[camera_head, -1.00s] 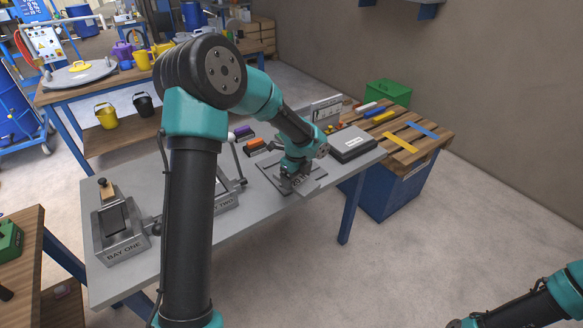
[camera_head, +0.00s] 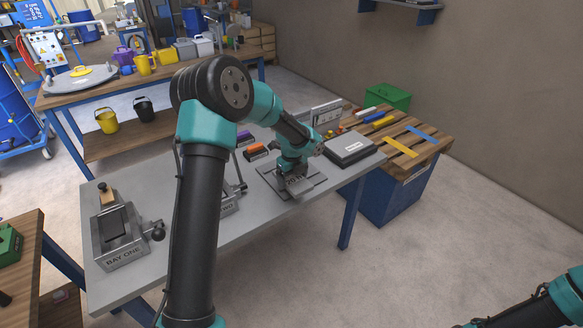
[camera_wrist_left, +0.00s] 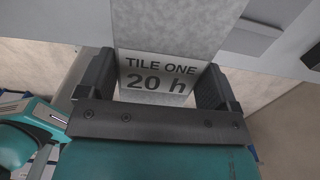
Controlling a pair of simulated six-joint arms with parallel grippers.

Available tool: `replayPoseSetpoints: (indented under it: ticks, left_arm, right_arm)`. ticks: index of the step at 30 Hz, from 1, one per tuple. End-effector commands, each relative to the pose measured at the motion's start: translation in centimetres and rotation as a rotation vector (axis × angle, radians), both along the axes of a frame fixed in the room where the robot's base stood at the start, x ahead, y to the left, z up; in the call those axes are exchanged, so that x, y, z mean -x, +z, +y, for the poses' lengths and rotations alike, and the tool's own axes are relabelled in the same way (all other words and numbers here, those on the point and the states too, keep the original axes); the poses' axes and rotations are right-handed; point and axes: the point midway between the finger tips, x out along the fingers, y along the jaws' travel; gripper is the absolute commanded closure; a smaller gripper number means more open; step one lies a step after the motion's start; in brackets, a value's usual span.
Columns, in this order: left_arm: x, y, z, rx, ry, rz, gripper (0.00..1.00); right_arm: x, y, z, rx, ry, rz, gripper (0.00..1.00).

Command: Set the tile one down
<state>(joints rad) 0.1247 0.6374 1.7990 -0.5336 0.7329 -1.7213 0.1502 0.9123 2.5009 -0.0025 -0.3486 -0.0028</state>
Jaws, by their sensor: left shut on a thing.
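My left gripper (camera_head: 291,184) is over the grey square plate (camera_head: 268,180) toward the right part of the grey bench. It is shut on tile one (camera_wrist_left: 160,75), a pale grey tile marked "TILE ONE 20 h". In the left wrist view, the tile sits between the two black fingers of the left gripper (camera_wrist_left: 160,88) and runs away from them. In the head view, the tile (camera_head: 300,186) shows small and partly hidden under the wrist. I cannot tell whether it touches the plate. My right arm shows at the lower right, its gripper out of view.
The bay one fixture (camera_head: 125,255) stands at the bench's left. The bay two fixture (camera_head: 231,205) is partly behind my left arm.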

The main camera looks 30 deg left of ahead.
Motion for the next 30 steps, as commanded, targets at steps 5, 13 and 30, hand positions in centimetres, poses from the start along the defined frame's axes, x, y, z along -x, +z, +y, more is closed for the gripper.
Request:
replayPoseSetpoints:
  ticks: [5,13,30]
  left_arm:
    - [-2.7,-0.3,1.7,0.000,0.003,-0.002,0.56]
    - [-6.3,-0.7,3.9,0.000,0.002,-0.001,0.56]
    - [-9.0,-0.9,5.5,-0.001,0.000,0.000,0.56]
  right_arm:
    - [0.0,0.0,0.0,0.000,0.000,0.000,0.57]
    - [0.0,0.0,0.0,0.000,0.000,0.000,0.57]
    - [0.0,0.0,0.0,0.000,0.000,0.000,0.57]
